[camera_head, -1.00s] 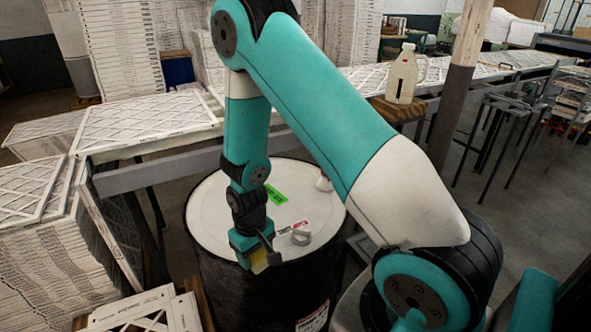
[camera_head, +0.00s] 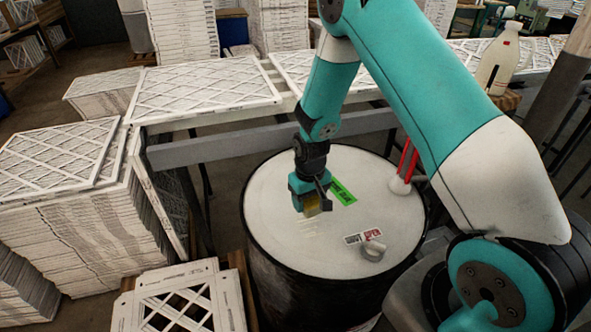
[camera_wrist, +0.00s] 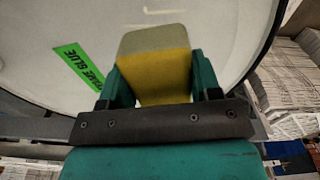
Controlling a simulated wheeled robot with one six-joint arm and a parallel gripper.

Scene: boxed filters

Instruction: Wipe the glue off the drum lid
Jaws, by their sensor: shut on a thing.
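My gripper (camera_head: 311,198) is shut on a sponge (camera_head: 316,208), low over the middle-left of the white drum lid (camera_head: 275,190). In the wrist view the sponge (camera_wrist: 153,75) is yellow with a greyish end, between the two teal fingers of my gripper (camera_wrist: 154,85). Whether the sponge touches the lid I cannot tell. Faint pale streaks, perhaps glue (camera_head: 308,226), lie on the lid just in front of the sponge. A green label (camera_head: 342,192) lies to its right and also shows in the wrist view (camera_wrist: 78,75).
On the lid are a red and white label (camera_head: 363,237), a grey ring-shaped thing (camera_head: 373,250) and a white-based thing with red handles (camera_head: 402,180) at the right edge. Stacked filters (camera_head: 80,215) stand left. A metal frame rail (camera_head: 220,150) runs behind the drum.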

